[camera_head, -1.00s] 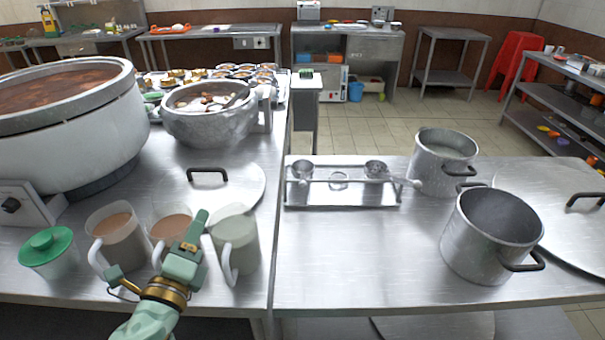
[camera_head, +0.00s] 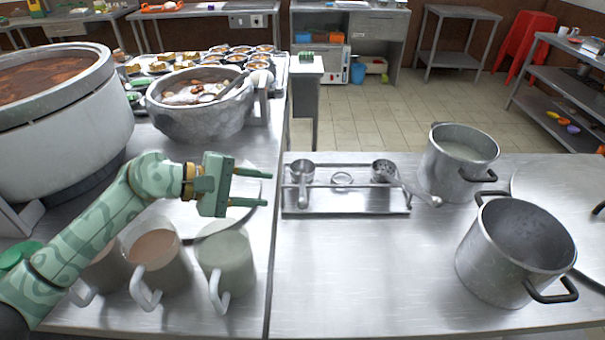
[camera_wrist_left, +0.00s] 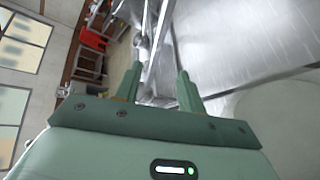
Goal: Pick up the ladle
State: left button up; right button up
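A metal ladle (camera_head: 383,170) lies on a low metal rack (camera_head: 345,211) on the right counter. Its bowl is at the rack's right end and its handle slants down to the right past the rack's edge. A second ladle (camera_head: 302,170) rests at the rack's left end, with its handle toward the front. My left gripper (camera_head: 267,188) is open and empty, left of the rack and apart from it, fingers pointing right. In the left wrist view, its two fingers (camera_wrist_left: 159,72) stand apart, with shiny metal shapes beyond them. My right gripper is not in view.
Several mugs (camera_head: 160,262) stand below my left arm. A stone-like pot (camera_head: 203,120) with a utensil in it stands behind the gripper. Two stockpots (camera_head: 462,165) (camera_head: 515,250) stand right of the rack. The counter in front of the rack is clear.

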aim_at(303, 183)
pick_arm(q)
jog(key=b+x, duration=0.1)
jog(key=x, duration=1.1)
jog(key=shift+d+r, duration=0.25)
jog(key=shift+r, duration=0.05)
jog(key=shift+w, duration=0.1)
grip_shut()
dwell(0.7)
